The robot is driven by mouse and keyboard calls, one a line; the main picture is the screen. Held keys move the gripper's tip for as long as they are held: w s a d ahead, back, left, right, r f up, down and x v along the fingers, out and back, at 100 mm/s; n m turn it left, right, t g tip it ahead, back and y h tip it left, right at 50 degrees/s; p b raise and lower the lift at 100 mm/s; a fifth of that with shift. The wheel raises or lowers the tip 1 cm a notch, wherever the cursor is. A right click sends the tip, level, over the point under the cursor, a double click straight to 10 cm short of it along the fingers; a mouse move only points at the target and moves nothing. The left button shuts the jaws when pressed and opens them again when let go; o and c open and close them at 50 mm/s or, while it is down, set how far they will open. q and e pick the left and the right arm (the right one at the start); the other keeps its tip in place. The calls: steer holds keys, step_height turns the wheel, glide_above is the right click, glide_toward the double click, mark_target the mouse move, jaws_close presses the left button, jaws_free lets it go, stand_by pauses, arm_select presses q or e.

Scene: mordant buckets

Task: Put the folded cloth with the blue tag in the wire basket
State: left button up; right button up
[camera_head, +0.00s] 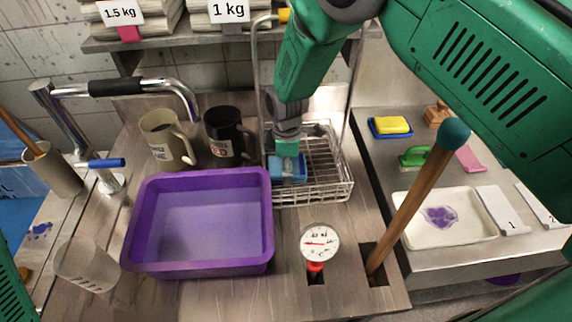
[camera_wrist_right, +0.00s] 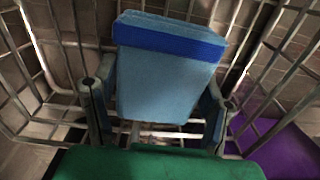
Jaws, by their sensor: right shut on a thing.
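The folded cloth (camera_head: 288,169) is light blue with a darker blue band across one end, clear in the wrist view (camera_wrist_right: 168,85). My right gripper (camera_head: 287,152) comes down from above and is shut on the cloth, one finger on each side in the wrist view (camera_wrist_right: 157,104). The wire basket (camera_head: 331,186) stands behind and right of the purple tub. The cloth is within the basket's left part, with wires around it in the wrist view (camera_wrist_right: 262,62). I cannot tell whether it touches the basket floor. My left gripper is out of view.
A purple tub (camera_head: 130,228) is at front left, with two mugs (camera_head: 166,140) (camera_head: 228,137) behind it. A dial thermometer (camera_head: 319,243) and a wooden-handled tool (camera_head: 415,200) stand in front of the basket. A white tray (camera_head: 408,230) lies right.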

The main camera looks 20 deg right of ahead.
steer(key=shift+f, duration=0.1)
steer(key=o, duration=1.6)
steer(key=shift+f, duration=0.1)
step_height(320, 180, up, 7)
steer(key=shift+f+b, duration=0.2)
steer(key=shift+b, duration=0.85)
steer(key=shift+d+r, duration=0.1)
steer(key=shift+r, duration=0.4)
